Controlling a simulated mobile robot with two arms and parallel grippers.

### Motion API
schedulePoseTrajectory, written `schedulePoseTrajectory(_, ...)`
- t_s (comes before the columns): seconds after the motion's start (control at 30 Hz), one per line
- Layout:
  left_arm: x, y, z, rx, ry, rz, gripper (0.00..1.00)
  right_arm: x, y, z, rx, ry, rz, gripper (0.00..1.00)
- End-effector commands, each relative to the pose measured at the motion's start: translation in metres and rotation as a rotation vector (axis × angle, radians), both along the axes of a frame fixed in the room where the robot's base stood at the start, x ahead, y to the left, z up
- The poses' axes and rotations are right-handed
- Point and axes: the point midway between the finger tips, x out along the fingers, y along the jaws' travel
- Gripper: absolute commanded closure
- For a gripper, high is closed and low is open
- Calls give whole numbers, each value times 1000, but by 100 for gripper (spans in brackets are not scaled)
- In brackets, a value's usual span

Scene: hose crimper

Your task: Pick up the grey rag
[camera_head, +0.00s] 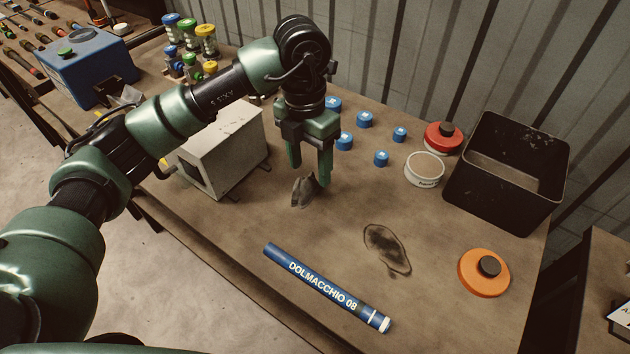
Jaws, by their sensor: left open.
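The grey rag (302,193) is a small crumpled piece on the brown workbench (340,230), near the middle of the head view. My left gripper (309,179) points down right over it, with its two green fingers open. The fingertips are at about the rag's upper part, one on each side in the picture. I cannot tell whether they touch it. The left finger hides a little of the rag's top. My right gripper is not in view.
A beige box (225,150) stands left of the gripper, with blue caps (344,141) behind it. A black bin (508,172), a white round tin (424,170) and an orange disc (483,272) are to the right. A blue tube (325,288) lies in front.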

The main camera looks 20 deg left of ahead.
Motion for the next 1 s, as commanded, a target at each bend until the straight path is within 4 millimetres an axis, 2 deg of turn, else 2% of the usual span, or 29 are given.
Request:
schedulePoseTrajectory(0.07,10,11,5,44,-37,7,42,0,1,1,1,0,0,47)
schedulePoseTrajectory(0.17,14,15,1,62,-49,12,42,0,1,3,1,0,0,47)
schedulePoseTrajectory(0.37,13,15,-21,57,-47,11,42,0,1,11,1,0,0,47)
schedulePoseTrajectory(0.57,13,19,-49,57,-43,11,42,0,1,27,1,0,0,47)
schedulePoseTrajectory(0.7,13,18,-66,56,-47,12,42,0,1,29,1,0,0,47)
schedulePoseTrajectory(0.97,14,18,-71,55,-50,11,42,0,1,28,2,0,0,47)
schedulePoseTrajectory(1.0,14,18,-71,55,-50,11,48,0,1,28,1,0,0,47)
